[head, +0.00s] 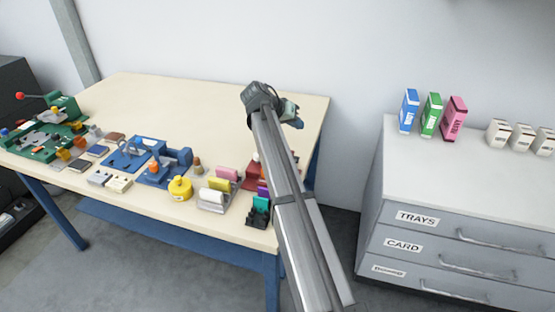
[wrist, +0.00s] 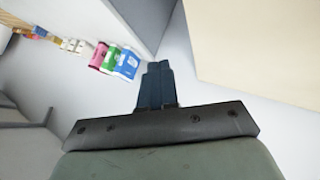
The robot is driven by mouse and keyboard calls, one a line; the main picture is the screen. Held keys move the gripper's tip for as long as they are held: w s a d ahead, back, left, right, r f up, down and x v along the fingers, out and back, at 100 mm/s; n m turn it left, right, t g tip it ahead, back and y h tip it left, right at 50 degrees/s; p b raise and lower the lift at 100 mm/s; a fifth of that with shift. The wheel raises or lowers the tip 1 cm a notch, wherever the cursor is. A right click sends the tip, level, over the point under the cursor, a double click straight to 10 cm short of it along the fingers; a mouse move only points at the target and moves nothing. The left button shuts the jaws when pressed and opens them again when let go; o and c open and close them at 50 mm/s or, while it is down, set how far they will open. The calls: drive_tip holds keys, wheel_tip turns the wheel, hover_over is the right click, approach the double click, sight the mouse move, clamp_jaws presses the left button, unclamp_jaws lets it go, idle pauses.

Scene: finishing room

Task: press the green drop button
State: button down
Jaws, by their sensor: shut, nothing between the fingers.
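I cannot pick out a green drop button in either view. A green machine (head: 45,135) with a red-knobbed lever (head: 20,96) and small coloured knobs stands at the table's left end. A blue machine (head: 172,160) with an orange knob (head: 152,167) stands right of it. My gripper (head: 297,115) is above the table's right part, well away from both machines. In the wrist view my gripper's dark fingers (wrist: 155,82) are together with nothing between them. My arm hides part of the table's right side.
The wooden table (head: 190,100) is bare along its back. A yellow round container (head: 180,188), several small blocks and a dark stand (head: 257,217) line its front. A grey drawer cabinet (head: 460,195) stands right, across a gap, with blue, green (head: 431,115) and pink boxes on top.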

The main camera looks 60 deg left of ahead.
drive_tip(key=s+r+h, duration=0.1)
drive_tip(key=s, duration=0.7)
drive_tip(key=shift+s+d+r, duration=0.2)
drive_tip(key=shift+s+r, duration=0.05)
drive_tip(key=shift+f, duration=0.1)
drive_tip(key=shift+f, duration=4.35)
drive_tip(key=shift+f, duration=0.15)
drive_tip(key=shift+f, duration=0.25)
drive_tip(key=shift+f, duration=0.5)
drive_tip(key=shift+r, duration=0.95)
